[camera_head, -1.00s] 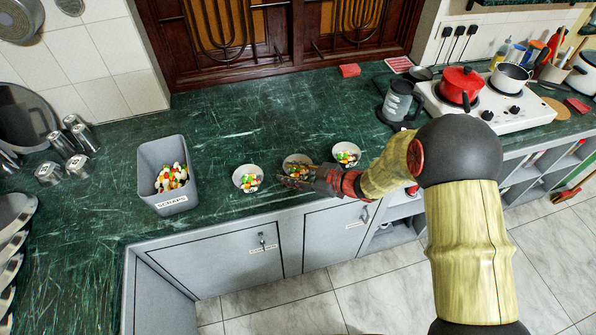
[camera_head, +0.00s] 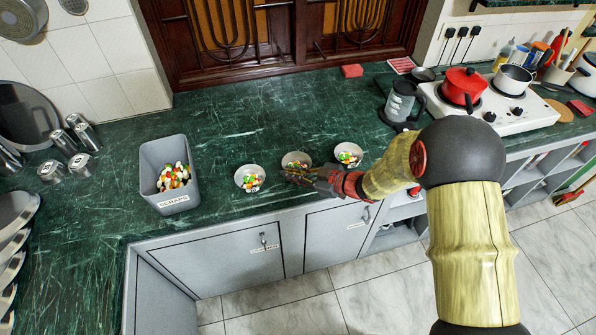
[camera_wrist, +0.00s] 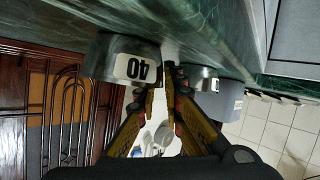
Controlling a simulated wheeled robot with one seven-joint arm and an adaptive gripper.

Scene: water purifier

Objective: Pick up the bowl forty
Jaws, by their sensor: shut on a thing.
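Bowl forty (camera_wrist: 138,66) is the grey bowl with a white "40" label, upside down in the wrist view. It appears to be the middle of three small bowls in the head view (camera_head: 297,158), with food bits in it. My gripper (camera_head: 298,172) is at its front side, and its fingers (camera_wrist: 165,82) are shut on the bowl beside the label. The exact contact on the rim is partly hidden by the fingers. I cannot see a gap between the bowl and the counter.
Filled bowls stand to the left (camera_head: 249,178) and right (camera_head: 348,154) on the green counter (camera_head: 230,118). A grey scraps bin (camera_head: 173,203) stands farther left. A kettle (camera_head: 402,100) and a hob (camera_head: 512,115) are at the right. The counter behind the bowls is clear.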

